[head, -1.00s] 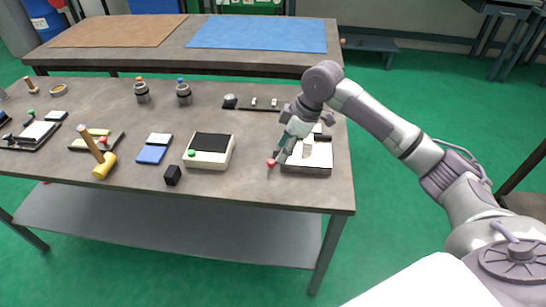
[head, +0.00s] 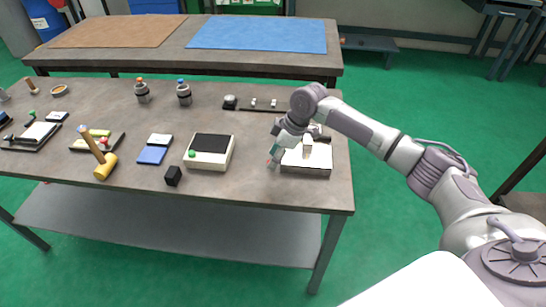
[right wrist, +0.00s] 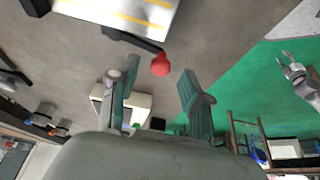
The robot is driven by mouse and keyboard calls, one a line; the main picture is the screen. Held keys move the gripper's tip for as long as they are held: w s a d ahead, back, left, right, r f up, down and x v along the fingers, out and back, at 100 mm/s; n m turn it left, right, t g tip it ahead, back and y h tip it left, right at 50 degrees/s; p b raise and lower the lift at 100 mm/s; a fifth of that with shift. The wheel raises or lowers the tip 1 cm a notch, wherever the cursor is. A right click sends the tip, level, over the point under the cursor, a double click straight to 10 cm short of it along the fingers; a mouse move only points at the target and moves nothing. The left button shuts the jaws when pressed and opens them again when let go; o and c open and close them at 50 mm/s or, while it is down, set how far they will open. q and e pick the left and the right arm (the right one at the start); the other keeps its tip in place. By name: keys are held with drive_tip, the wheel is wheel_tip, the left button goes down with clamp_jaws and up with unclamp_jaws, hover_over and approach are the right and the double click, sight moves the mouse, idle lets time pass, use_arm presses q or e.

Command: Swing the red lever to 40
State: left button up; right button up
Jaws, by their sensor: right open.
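The indexing chuck shows in the head view as a white plate (head: 320,156) on a dark base near the table's right end. Its top is partly hidden by my right arm. In the right wrist view the plate (right wrist: 140,10) has yellow stripes, and a dark lever arm (right wrist: 130,38) runs along it to a round red knob (right wrist: 160,65). My right gripper (head: 273,161) is at the left of the chuck, pointing down. Its fingers (right wrist: 153,85) are open, with the knob just beyond the tips, between them in the picture. What looks like my left gripper (right wrist: 287,62) shows at the right edge.
A dark strip with small parts (head: 265,104) lies behind. The tabletop (head: 245,190) between box and chuck is clear.

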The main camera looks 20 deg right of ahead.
drive_tip(key=shift+w+a+f, duration=0.1)
drive_tip(key=shift+a+f, duration=0.1)
drive_tip(key=shift+f, duration=0.4)
clamp_jaws()
